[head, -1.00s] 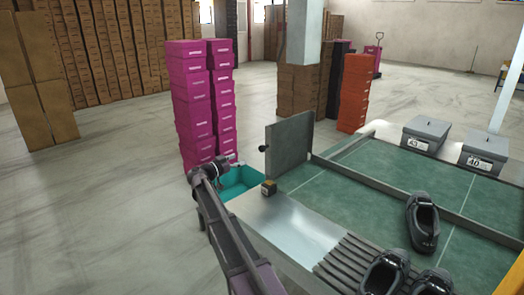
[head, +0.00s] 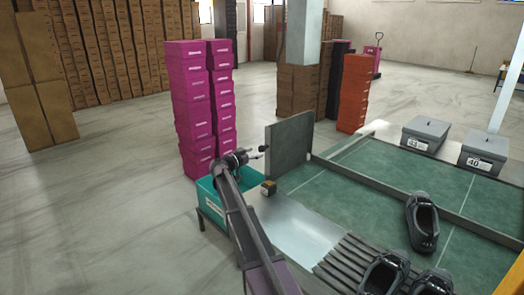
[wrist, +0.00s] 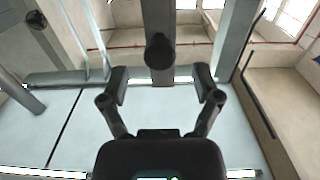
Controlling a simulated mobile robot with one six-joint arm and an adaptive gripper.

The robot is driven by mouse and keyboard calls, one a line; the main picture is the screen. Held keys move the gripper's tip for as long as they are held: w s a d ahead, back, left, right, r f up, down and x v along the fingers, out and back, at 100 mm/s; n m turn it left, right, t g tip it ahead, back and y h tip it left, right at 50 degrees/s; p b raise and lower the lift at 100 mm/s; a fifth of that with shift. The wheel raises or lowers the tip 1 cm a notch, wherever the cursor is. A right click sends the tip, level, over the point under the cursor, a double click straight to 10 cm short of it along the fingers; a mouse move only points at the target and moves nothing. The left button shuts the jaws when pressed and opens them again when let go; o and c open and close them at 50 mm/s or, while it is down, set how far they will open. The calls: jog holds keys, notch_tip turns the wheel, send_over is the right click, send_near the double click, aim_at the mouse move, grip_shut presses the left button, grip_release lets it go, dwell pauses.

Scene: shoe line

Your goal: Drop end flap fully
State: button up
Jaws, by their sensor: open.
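The end flap (head: 289,143) is a grey panel standing upright at the near left end of the green-topped line. A small dark knob (head: 263,148) sticks out from its left side. My gripper (head: 251,156) is just left of the knob, with a small gap that is hard to judge. In the wrist view my gripper (wrist: 160,78) is open with its two fingers spread. The round black knob (wrist: 159,50) appears centred beyond the fingertips, with the grey flap (wrist: 157,15) edge-on behind it. Nothing is between the fingers.
A teal bin (head: 211,203) stands under my arm. A small black and yellow box (head: 268,188) sits at the edge of the metal plate (head: 297,228). Pink boxes (head: 198,110) are stacked behind. Dark shoes (head: 422,222) and grey boxes (head: 425,135) are on the line.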

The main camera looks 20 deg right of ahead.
aim_at(260, 150)
jog(key=shift+x, duration=2.05)
grip_shut()
